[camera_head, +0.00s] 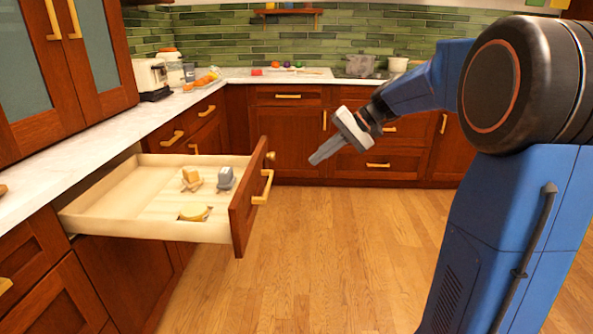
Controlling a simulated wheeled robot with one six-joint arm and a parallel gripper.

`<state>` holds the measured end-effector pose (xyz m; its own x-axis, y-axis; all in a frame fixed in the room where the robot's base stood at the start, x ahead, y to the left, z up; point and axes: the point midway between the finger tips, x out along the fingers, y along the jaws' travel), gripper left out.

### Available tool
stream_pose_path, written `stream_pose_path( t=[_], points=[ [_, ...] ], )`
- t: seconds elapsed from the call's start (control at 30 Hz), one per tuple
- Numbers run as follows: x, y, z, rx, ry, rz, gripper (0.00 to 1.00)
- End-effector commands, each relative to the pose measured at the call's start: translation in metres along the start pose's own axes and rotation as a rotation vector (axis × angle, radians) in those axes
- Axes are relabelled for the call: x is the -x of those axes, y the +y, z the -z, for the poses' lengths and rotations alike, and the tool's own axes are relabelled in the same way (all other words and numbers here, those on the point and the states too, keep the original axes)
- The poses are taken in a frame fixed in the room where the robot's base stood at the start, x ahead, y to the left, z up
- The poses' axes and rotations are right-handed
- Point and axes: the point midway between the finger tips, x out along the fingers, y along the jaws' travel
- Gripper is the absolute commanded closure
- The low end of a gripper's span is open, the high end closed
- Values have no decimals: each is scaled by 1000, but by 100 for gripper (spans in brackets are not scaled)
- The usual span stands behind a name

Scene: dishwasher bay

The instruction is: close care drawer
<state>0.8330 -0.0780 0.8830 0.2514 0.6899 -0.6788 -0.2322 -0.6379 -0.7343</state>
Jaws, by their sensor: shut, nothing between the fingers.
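The drawer (125,221) stands pulled well out of the left counter. Its wooden front (243,216) faces right and carries a gold handle (263,187) on its outer side. Inside lie a small yellow-tan item (191,177), a grey item (226,177) and a round yellow item (194,212). My gripper (313,160) is shut and empty. It is in the air to the right of the drawer front, apart from the handle and pointing down to the left.
The left counter (80,163) runs above the drawer, with a white appliance (152,78) farther back. Wooden cabinets line the back wall. A gold knob (270,156) shows just behind the drawer front. The wooden floor (330,250) right of the drawer is clear.

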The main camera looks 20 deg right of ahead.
Motion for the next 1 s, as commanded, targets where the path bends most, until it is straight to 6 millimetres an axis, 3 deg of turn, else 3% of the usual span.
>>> stream_pose_path(
  t=[0.6, 1.0],
  points=[
    [-99, 0, -2, 0, -5, -2, 100],
    [-125, -26, -1, 2, -2, -1, 100]
  ],
)
